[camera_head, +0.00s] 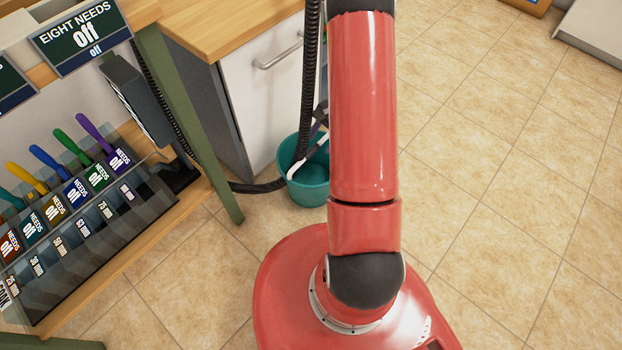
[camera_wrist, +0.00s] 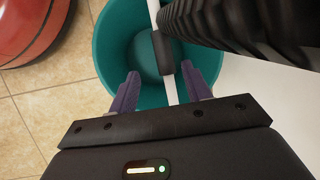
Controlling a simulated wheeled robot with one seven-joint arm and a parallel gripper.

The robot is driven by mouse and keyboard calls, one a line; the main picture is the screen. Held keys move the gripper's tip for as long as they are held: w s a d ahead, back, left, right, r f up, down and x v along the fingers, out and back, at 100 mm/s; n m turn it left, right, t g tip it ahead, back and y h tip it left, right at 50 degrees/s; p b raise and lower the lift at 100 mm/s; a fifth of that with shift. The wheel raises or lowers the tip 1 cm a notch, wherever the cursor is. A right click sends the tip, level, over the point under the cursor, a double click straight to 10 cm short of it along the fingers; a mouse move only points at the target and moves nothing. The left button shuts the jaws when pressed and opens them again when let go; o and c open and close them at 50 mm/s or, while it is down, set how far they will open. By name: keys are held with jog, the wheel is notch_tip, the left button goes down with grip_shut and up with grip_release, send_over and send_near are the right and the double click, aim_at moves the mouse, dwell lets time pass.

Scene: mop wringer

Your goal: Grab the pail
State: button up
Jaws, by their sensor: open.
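The teal pail (camera_head: 308,193) stands on the tiled floor in the head view, beside a white cabinet. It also shows in the wrist view (camera_wrist: 110,45), where I look down into it. A white bar with a dark grip (camera_wrist: 164,50) runs across its mouth and looks like its handle. My gripper (camera_wrist: 162,86) is open, its two purple fingers over the near side of the pail. The white bar passes between the fingers in the picture; I cannot tell the height gap. In the head view my arm hides much of the gripper.
The white cabinet (camera_head: 262,100) with a wooden top stands close behind the pail. A rack (camera_head: 85,235) of coloured-handled tools and a green post (camera_head: 190,120) stand to the left. The tiled floor (camera_head: 500,160) on the right is clear.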

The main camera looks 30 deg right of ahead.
aim_at(314, 147)
jog(key=x, duration=0.6)
jog(key=shift+w+a+r, duration=0.15)
jog(key=shift+w+a, duration=0.1)
jog(key=shift+a, duration=0.05)
grip_shut()
